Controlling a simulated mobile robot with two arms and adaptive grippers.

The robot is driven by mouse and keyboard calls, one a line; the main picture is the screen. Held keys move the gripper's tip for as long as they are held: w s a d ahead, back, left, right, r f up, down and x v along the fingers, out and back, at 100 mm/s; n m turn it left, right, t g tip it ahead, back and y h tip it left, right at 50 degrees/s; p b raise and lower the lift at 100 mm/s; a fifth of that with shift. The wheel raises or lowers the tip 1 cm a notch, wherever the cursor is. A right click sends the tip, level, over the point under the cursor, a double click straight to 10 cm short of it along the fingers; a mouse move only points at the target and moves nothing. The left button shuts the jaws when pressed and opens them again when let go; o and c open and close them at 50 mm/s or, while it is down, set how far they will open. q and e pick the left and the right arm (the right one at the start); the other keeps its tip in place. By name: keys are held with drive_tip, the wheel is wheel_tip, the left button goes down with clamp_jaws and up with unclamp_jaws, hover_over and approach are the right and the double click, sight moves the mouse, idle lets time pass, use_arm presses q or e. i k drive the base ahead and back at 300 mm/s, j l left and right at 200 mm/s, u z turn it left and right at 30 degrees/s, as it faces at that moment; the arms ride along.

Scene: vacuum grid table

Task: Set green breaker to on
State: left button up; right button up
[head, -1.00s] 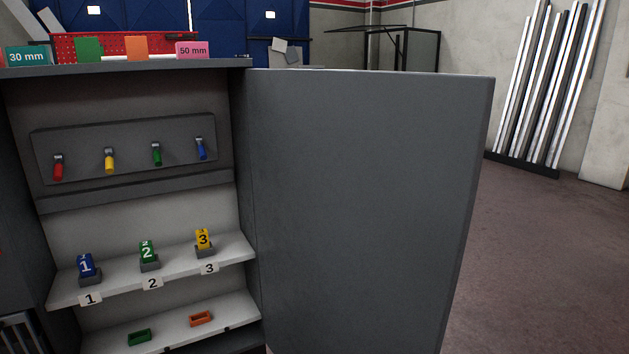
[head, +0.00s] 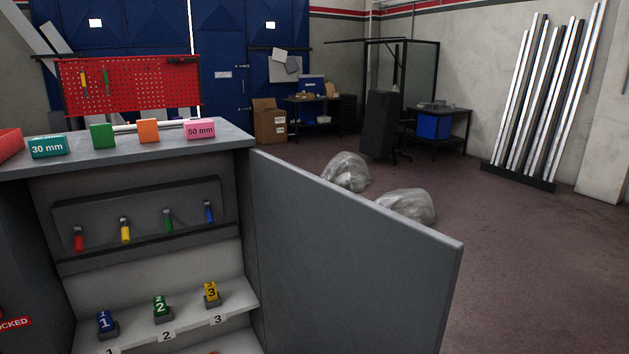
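In the head view the green breaker (head: 168,221) is a small lever on a dark grey panel (head: 140,216) inside the open cabinet. Its coloured handle hangs downward. A red lever (head: 78,239) and a yellow lever (head: 125,230) are to its left, and a blue lever (head: 209,212) is to its right. All of them point down. Neither of my grippers shows in the view.
The cabinet door (head: 350,250) stands open to the right. Numbered blocks, blue (head: 105,321), green (head: 160,307) and yellow (head: 211,292), sit on a shelf below. Coloured blocks, including a pink one (head: 201,130), stand on the cabinet top (head: 225,134).

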sight(168, 221)
drive_tip(key=u, duration=0.35)
drive_tip(key=i+l+u, duration=0.1)
drive_tip(key=l+u, duration=0.35)
drive_tip(key=i+l+u, duration=0.1)
drive_tip(key=l+u, duration=0.25)
drive_tip(key=u, duration=0.15)
drive_tip(key=l+u, duration=0.45)
drive_tip(key=l, duration=0.4)
drive_tip(key=k+l+u, duration=0.1)
drive_tip(key=l, duration=0.3)
drive_tip(key=k+l, duration=0.1)
drive_tip(key=l, duration=0.3)
drive_tip(key=k+l+u, duration=0.1)
drive_tip(key=l, duration=0.35)
drive_tip(key=j, duration=0.5)
drive_tip(key=k, duration=0.05)
